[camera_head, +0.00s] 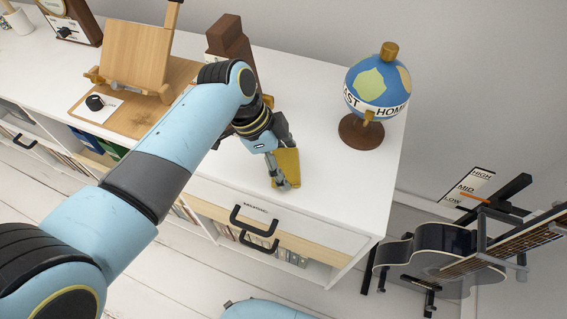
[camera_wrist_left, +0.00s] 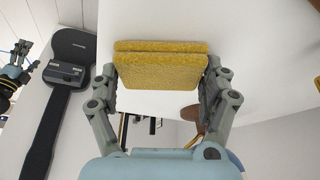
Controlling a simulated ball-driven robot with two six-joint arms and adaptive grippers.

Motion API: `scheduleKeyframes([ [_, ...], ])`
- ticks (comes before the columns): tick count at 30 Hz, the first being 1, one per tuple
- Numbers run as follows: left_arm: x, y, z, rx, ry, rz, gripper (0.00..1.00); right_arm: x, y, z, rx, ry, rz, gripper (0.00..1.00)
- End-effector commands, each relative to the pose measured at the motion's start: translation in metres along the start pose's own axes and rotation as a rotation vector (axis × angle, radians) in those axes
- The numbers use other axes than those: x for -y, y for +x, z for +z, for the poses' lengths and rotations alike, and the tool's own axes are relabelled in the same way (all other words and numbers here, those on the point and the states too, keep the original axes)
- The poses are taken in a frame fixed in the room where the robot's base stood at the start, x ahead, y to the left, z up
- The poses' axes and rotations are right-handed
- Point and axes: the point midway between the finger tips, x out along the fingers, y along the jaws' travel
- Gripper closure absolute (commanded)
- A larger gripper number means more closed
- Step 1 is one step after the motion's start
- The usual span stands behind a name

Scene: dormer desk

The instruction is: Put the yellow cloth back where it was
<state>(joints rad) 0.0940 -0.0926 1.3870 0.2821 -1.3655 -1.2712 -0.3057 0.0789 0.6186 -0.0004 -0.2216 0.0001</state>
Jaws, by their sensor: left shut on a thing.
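The yellow cloth (camera_head: 288,165) is a folded, thick yellow pad at the right part of the white desk top. My left gripper (camera_head: 280,170) comes down on it from above and is shut on it. In the left wrist view the cloth (camera_wrist_left: 160,68) spans between the two fingers (camera_wrist_left: 162,85), one at each end. I cannot tell whether the cloth touches the desk.
A globe (camera_head: 376,85) on a brown base stands at the desk's right end. A wooden stand (camera_head: 137,53) on a board and a brown block-like object (camera_head: 230,45) are behind my arm. A black guitar (camera_head: 430,262) stands right of the desk. Bare desk top lies around the cloth.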

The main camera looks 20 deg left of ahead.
Motion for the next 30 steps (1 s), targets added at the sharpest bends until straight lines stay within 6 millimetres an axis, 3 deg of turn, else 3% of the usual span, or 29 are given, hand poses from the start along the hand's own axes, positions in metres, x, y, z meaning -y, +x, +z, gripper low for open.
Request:
scheduleKeyframes([
  [5, -0.001, 0.002, 0.002, 0.001, 0.002, 0.000, 0.45, -0.001, 0.003, -0.014, -0.020, 0.001, 0.002, 0.12],
  [9, -0.001, 0.003, 0.002, 0.001, 0.002, 0.001, 0.45, -0.001, 0.003, -0.011, -0.017, 0.001, 0.001, 0.12],
  [10, -0.001, 0.003, 0.002, 0.001, 0.002, 0.001, 0.18, -0.001, 0.003, -0.010, -0.015, 0.000, 0.001, 0.12],
  [14, -0.001, 0.003, 0.002, 0.000, 0.002, 0.000, 0.01, -0.001, 0.003, -0.003, -0.005, 0.000, 0.001, 0.12],
  [24, 0.000, -0.001, 0.001, 0.000, 0.002, -0.001, 0.00, -0.001, 0.002, -0.003, -0.004, 0.000, 0.001, 0.12],
  [30, 0.000, -0.033, 0.000, -0.001, 0.003, -0.003, 0.00, -0.001, -0.003, -0.006, -0.008, 0.000, 0.001, 0.12],
])
